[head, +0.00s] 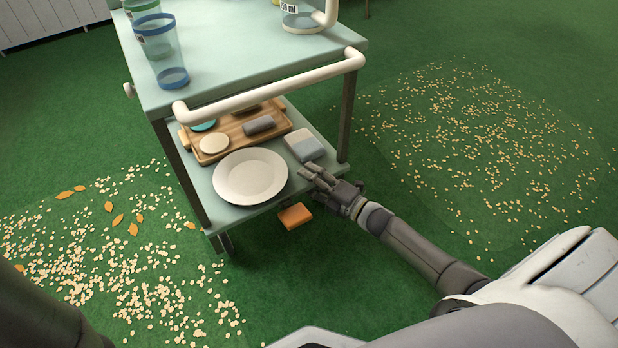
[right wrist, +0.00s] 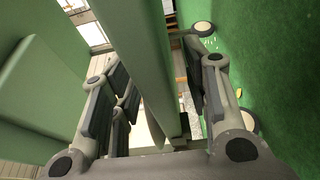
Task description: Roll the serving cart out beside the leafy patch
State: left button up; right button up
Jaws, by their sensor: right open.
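The serving cart (head: 240,83) has a pale green top, dark legs and a white handle bar (head: 272,84) along its near side. The leafy patch (head: 100,262) lies on the floor to the cart's left, with pale flakes and orange leaves (head: 118,220). My right gripper (head: 312,178) is open near the right front corner of the cart's lower shelf (head: 232,212). In the right wrist view, a green bar of the cart (right wrist: 140,65) passes between the spread fingers (right wrist: 165,100); I cannot tell whether they touch it. My left gripper is not in view.
Cups (head: 160,45) and a pitcher (head: 302,18) stand on the top. The lower shelf carries a plate (head: 250,176), a wooden tray (head: 212,156) and a grey-white block (head: 305,145). An orange block (head: 295,215) is below the shelf's front edge. Another flake patch (head: 480,150), without leaves, lies right.

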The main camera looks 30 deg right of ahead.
jog(key=v, duration=1.1)
jog(key=shift+s, duration=0.2)
dwell(0.5)
